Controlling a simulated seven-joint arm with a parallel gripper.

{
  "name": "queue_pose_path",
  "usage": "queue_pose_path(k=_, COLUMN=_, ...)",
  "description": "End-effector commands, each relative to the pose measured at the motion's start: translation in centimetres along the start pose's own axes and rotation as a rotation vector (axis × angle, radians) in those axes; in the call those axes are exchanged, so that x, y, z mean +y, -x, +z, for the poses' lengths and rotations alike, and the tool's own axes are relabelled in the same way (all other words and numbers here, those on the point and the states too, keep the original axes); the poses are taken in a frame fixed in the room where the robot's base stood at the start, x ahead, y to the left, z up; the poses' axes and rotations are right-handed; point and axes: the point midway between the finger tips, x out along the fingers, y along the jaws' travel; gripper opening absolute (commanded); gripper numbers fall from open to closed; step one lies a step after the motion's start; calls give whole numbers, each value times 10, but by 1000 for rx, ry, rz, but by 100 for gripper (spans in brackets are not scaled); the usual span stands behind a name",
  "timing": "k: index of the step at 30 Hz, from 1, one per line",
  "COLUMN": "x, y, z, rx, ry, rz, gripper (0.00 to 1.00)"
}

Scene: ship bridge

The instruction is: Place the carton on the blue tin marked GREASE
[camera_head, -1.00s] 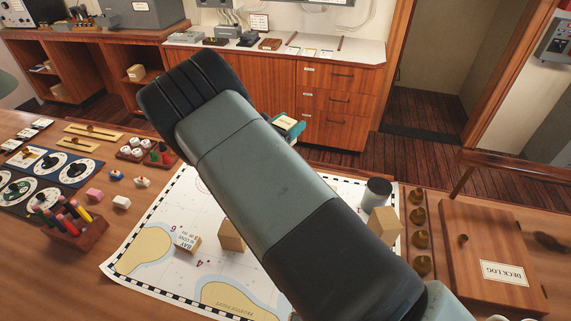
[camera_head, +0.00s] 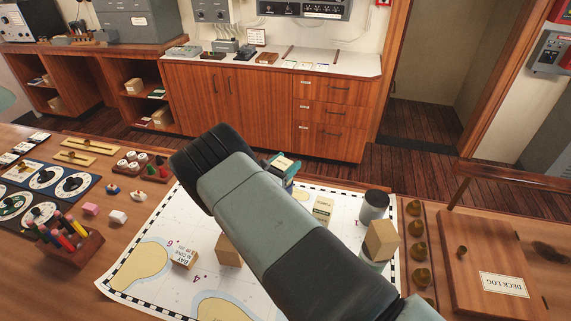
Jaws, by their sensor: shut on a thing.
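My gripper (camera_head: 283,170) shows only in part past the end of my arm, above the far edge of the chart. Its teal fingers are shut on a small cream-topped block, the carton (camera_head: 284,162), held up off the table. My arm hides most of the gripper and the carton's lower part. No blue tin marked GREASE can be made out. A dark grey cylinder with a paler side (camera_head: 374,206) stands on the chart's right side, with no readable marking. My arm covers the middle of the chart.
On the chart (camera_head: 205,216) are a cream printed box (camera_head: 323,210), a lettered box (camera_head: 184,259), a brown block (camera_head: 228,250) and another brown block (camera_head: 382,240) near the cylinder. A pen holder (camera_head: 70,250) stands left. The deck log box (camera_head: 490,250) lies right.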

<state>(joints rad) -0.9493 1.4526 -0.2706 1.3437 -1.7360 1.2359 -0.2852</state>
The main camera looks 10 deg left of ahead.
Motion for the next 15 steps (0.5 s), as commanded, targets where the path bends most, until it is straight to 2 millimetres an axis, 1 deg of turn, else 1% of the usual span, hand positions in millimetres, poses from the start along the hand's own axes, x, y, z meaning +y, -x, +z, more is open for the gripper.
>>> queue_pose_path(k=1, x=0, y=0, z=-2, rx=0, ry=1, rz=1, gripper=26)
queue_pose_path(k=2, x=0, y=0, z=-2, rx=0, ry=0, rz=1, gripper=59)
queue_pose_path(k=6, x=0, y=0, z=-2, rx=0, ry=0, rz=0, gripper=80)
queue_pose_path(k=7, x=0, y=0, z=-2, rx=0, ry=0, rz=0, gripper=83)
queue_pose_path(k=15, x=0, y=0, z=-1, rx=0, ry=0, rz=0, gripper=83)
